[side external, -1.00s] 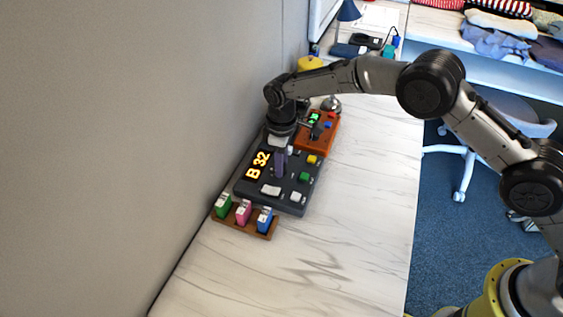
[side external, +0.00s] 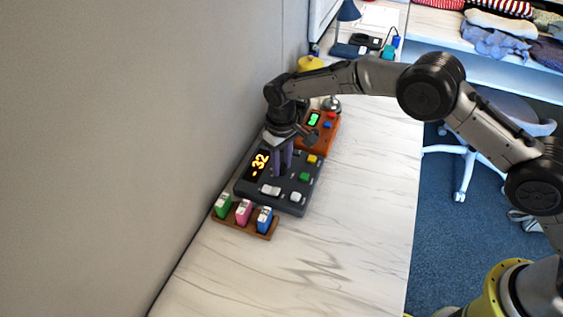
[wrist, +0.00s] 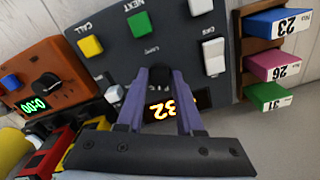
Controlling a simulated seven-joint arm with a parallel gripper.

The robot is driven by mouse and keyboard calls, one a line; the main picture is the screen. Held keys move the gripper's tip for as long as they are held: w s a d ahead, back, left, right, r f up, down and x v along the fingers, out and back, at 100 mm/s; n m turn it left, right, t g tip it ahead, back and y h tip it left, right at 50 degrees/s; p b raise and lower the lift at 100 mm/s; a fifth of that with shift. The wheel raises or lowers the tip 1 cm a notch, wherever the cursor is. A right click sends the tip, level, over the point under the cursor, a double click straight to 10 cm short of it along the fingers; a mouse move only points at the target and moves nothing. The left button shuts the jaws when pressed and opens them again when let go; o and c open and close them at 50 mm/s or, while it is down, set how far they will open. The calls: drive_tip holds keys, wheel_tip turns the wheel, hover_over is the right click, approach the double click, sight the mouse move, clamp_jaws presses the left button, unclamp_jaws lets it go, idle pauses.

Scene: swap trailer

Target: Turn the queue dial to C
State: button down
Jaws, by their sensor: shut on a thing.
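The dark grey queue panel (side external: 302,192) lies on the counter, with an orange lit display (side external: 260,163) that reads 32 with a dash-like mark before it. In the wrist view the display (wrist: 160,110) is partly covered by a finger. The queue dial (wrist: 160,79) is a small dark knob on the panel. My gripper (wrist: 161,72) has its purple fingers on both sides of the dial, shut on it. In the side view my gripper (side external: 281,171) points down at the panel and hides the dial. I cannot read the dial's pointer or letters.
The panel carries yellow (side external: 312,159), green (side external: 304,176) and light grey buttons close to my fingers. An orange timer box (side external: 327,136) stands behind it. A wooden rack (side external: 233,221) with green, pink and blue numbered tags stands in front. The counter at right is clear.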

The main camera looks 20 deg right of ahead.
sight(282, 165)
drive_tip(key=shift+r, duration=0.1)
drive_tip(key=c, duration=0.6)
unclamp_jaws()
drive_tip(key=shift+o, duration=0.2)
wheel_tip(282, 165, up, 14)
drive_tip(key=shift+d, duration=0.1)
